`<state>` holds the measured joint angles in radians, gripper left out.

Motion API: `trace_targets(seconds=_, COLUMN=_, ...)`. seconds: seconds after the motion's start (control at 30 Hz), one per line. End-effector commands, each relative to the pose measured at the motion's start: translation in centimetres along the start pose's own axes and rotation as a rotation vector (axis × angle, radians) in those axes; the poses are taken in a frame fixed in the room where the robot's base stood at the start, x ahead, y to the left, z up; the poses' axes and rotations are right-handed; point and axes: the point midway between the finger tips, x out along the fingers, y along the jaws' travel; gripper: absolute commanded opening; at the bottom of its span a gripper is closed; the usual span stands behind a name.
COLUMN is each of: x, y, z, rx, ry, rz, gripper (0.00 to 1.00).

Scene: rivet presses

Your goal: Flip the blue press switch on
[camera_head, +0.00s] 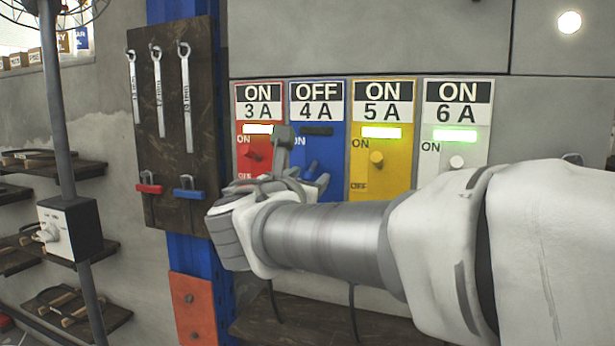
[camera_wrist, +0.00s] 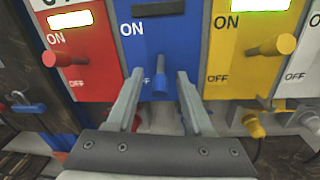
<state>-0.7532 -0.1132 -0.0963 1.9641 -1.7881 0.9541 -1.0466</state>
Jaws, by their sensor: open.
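The blue press switch panel (camera_head: 319,135) is labelled OFF 4 A, and its indicator window (camera_head: 317,131) is dark. In the wrist view the blue panel (camera_wrist: 156,50) fills the middle, with its blue toggle lever (camera_wrist: 160,86) pointing down and out. My gripper (camera_wrist: 158,78) is open, one finger on each side of the lever. I cannot tell whether either finger touches it. In the head view my gripper (camera_head: 300,160) is in front of the red and blue panels and hides part of both.
A red panel (camera_head: 273,101) is to the left; yellow (camera_head: 384,95) and white (camera_head: 457,110) panels are to the right. These three read ON with lit windows. A dark tool board (camera_head: 165,190) with wrenches hangs at left. A grey pole (camera_head: 58,110) stands nearer.

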Motion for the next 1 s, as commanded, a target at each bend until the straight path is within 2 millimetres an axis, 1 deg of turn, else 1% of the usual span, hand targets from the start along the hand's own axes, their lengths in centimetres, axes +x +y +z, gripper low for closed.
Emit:
trace_targets(seconds=0.3, x=0.0, y=-0.03, z=0.01, rx=0.0, ry=0.0, rz=0.0, gripper=0.52)
trace_targets(seconds=0.33, x=0.0, y=-0.02, z=0.01, rx=0.0, ry=0.0, rz=0.0, gripper=0.5)
trace_targets(seconds=0.47, x=0.0, y=-0.03, z=0.01, rx=0.0, ry=0.0, rz=0.0, gripper=0.27)
trace_targets(seconds=0.5, x=0.0, y=-0.03, z=0.0, rx=0.0, ry=0.0, rz=0.0, gripper=0.2)
trace_targets(seconds=0.57, x=0.0, y=-0.03, z=0.0, rx=0.0, ry=0.0, rz=0.0, gripper=0.09)
trace_targets(seconds=0.6, x=0.0, y=-0.03, z=0.01, rx=0.0, ry=0.0, rz=0.0, gripper=0.02)
trace_targets(seconds=0.63, x=0.0, y=-0.03, z=0.01, rx=0.0, ry=0.0, rz=0.0, gripper=0.0)
trace_targets(seconds=1.0, x=0.01, y=-0.02, z=0.19, rx=0.001, ry=0.007, rz=-0.002, gripper=0.0)
